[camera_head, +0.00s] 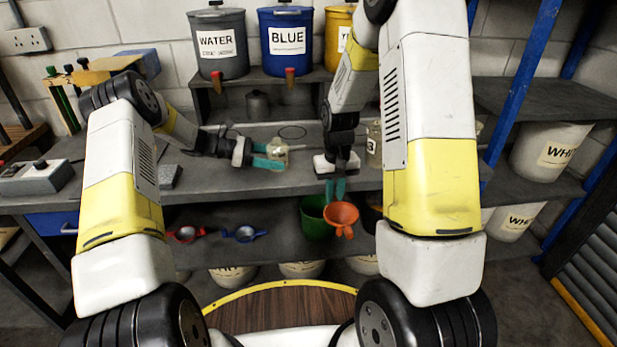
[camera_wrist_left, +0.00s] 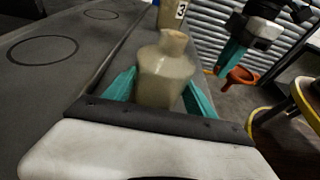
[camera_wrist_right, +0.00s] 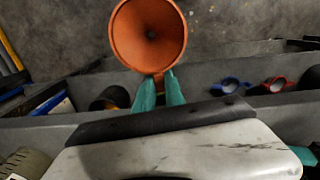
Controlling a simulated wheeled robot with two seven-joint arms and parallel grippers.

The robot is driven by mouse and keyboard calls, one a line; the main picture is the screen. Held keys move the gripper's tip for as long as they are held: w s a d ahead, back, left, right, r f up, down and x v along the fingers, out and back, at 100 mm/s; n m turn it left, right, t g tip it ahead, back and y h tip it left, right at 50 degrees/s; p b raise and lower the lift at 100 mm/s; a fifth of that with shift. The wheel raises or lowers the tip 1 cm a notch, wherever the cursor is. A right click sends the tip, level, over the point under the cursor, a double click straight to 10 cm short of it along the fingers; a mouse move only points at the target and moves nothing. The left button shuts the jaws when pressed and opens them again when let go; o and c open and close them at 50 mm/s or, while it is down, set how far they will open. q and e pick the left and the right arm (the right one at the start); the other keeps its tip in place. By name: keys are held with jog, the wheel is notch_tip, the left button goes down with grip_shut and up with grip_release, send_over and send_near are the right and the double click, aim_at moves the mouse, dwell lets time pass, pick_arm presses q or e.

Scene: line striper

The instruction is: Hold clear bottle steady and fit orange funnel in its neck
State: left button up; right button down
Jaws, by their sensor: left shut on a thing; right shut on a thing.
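The clear bottle (camera_head: 277,149) stands upright on the grey bench and holds a cloudy pale liquid. My left gripper (camera_head: 268,162) is shut on its body, one teal finger on each side in the left wrist view, where the bottle (camera_wrist_left: 165,75) shows its open neck. The orange funnel (camera_head: 341,216) is held by my right gripper (camera_head: 336,188), in front of the bench edge and to the right of the bottle. In the right wrist view the teal fingers pinch the rim tab of the funnel (camera_wrist_right: 148,35), its wide mouth facing the camera.
Another bottle (camera_head: 374,145) marked 3 stands on the bench right of my right gripper. Grey WATER (camera_head: 217,65) and BLUE (camera_head: 286,60) tanks stand above.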

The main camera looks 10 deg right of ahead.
jog(key=w+a+r+n, duration=0.6)
jog(key=a+r+n, duration=0.3)
jog(key=n, duration=0.4)
jog(key=w+a+r+n, duration=0.6)
jog(key=a+r+n, duration=0.3)
jog(key=n, duration=0.5)
jog(key=shift+a+r, duration=0.4)
jog(key=shift+r, duration=0.55)
jog(key=shift+f, duration=2.15)
jog(key=shift+f, duration=0.7)
jog(key=c, duration=1.3)
grip_release()
jog(key=shift+c, duration=0.2)
